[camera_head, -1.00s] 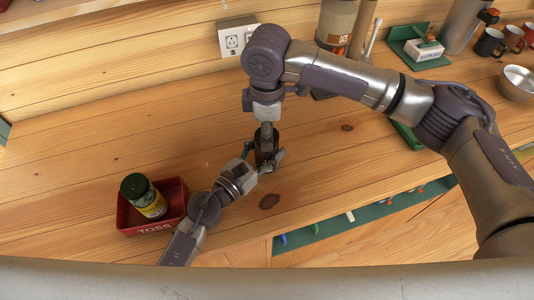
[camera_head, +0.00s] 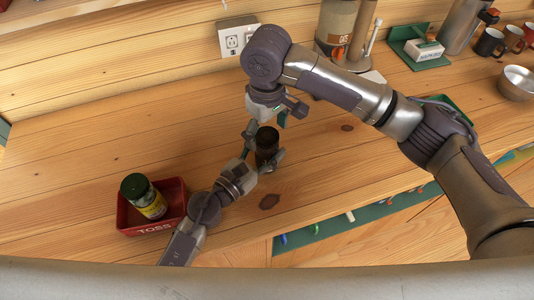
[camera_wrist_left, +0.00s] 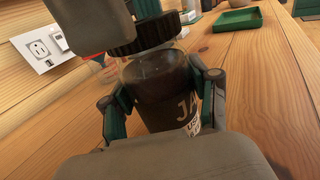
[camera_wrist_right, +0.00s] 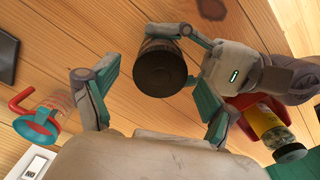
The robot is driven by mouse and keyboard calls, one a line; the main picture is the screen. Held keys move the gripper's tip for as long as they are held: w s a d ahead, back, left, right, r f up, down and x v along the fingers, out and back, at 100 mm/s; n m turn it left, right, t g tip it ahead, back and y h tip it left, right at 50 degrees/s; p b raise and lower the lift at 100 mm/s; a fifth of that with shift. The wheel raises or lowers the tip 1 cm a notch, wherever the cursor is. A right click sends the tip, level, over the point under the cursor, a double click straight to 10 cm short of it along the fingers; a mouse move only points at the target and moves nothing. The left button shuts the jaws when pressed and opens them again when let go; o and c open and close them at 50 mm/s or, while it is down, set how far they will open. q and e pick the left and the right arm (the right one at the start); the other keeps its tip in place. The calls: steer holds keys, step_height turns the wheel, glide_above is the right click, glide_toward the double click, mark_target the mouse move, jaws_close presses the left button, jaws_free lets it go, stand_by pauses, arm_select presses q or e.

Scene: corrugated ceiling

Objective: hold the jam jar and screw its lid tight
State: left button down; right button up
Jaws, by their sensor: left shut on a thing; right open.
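The jam jar (camera_head: 266,155) stands on the wooden counter, dark, with a partly visible "JA" label in the left wrist view (camera_wrist_left: 165,100). Its black ribbed lid (camera_wrist_left: 143,34) sits on top; I cannot tell how tight it is. My left gripper (camera_head: 264,163) is shut around the jar body from the near left side, with a finger on each side. My right gripper (camera_head: 266,120) is open and empty, above and behind the jar, clear of the lid. In the right wrist view the round dark lid top (camera_wrist_right: 160,70) shows beyond and between the spread fingers.
A red tray (camera_head: 155,226) holding a jar with a yellow label (camera_head: 145,198) is at the left. A wall outlet (camera_head: 237,38) and a canister (camera_head: 335,25) are behind. A green tray (camera_head: 418,55), mugs (camera_head: 490,42) and a metal bowl (camera_head: 516,82) stand at right.

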mark_target(259, 157)
step_height(259, 157, up, 12)
stand_by(0.5)
arm_select(q)
steer(key=shift+c, duration=1.1)
jaws_free()
steer(key=shift+a, duration=0.1)
steer(key=v, duration=0.7)
steer(key=shift+s+a, duration=0.1)
steer(key=shift+s, duration=0.1)
